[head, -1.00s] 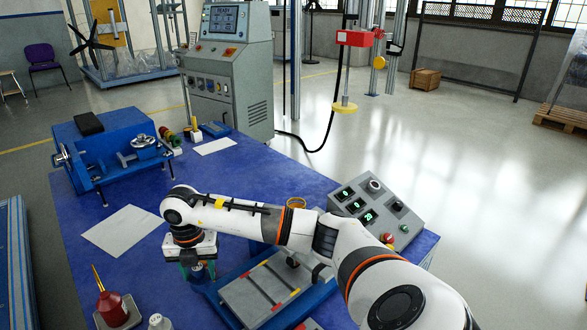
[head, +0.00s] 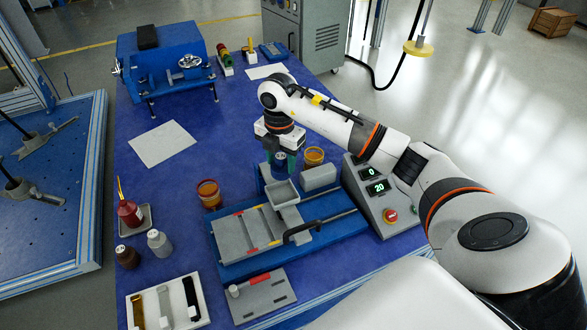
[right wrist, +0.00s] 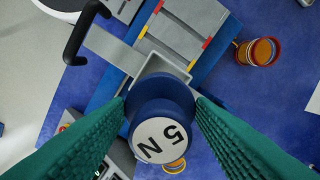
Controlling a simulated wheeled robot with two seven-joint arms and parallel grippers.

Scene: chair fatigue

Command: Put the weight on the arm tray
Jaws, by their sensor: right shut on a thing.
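The weight is a blue round piece with a white face marked "5 N" (right wrist: 160,130), held between the green fingers of my right gripper (right wrist: 158,104). In the head view, the gripper (head: 280,150) hangs with the blue weight (head: 280,160) just above the far end of the arm tray (head: 282,194). The arm tray is a small grey open box. In the right wrist view the tray (right wrist: 163,66) lies partly hidden behind the weight. I cannot tell whether the weight touches it. My left gripper is not in view.
The blue test rig (head: 234,266) carries the tray beside a black handle (head: 316,226). A grey block (head: 318,177), an orange ring stack (head: 314,156) and the control box (head: 380,198) stand close by.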

